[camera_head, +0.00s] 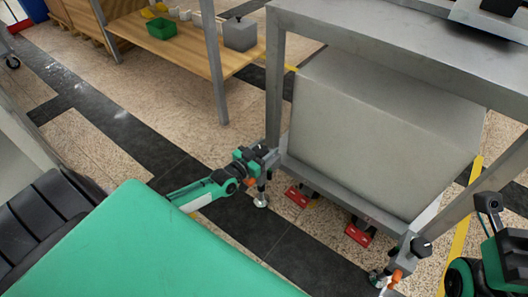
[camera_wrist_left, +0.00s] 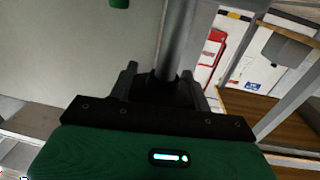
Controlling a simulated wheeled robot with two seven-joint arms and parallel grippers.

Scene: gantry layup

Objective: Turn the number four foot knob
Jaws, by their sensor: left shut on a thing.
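My left arm reaches in from the left, and my left gripper (camera_head: 262,155) is at the near left corner of the grey metal frame (camera_head: 340,186). It is shut on a dark foot knob (camera_wrist_left: 160,86), seen between the two black fingers in the left wrist view. Below it are an orange piece (camera_head: 250,182) and a round metal foot (camera_head: 262,200) on the floor. Another corner, at the lower right, has a black knob (camera_head: 420,247) with an orange piece (camera_head: 397,276), untouched by the left gripper. No foot numbers are readable. My right gripper does not show.
A large pale grey block (camera_head: 380,130) fills the frame under its top beam (camera_head: 400,45). Red parts (camera_head: 358,235) sit beneath it. A wooden bench (camera_head: 165,50) with a green bin (camera_head: 161,28) stands behind left.

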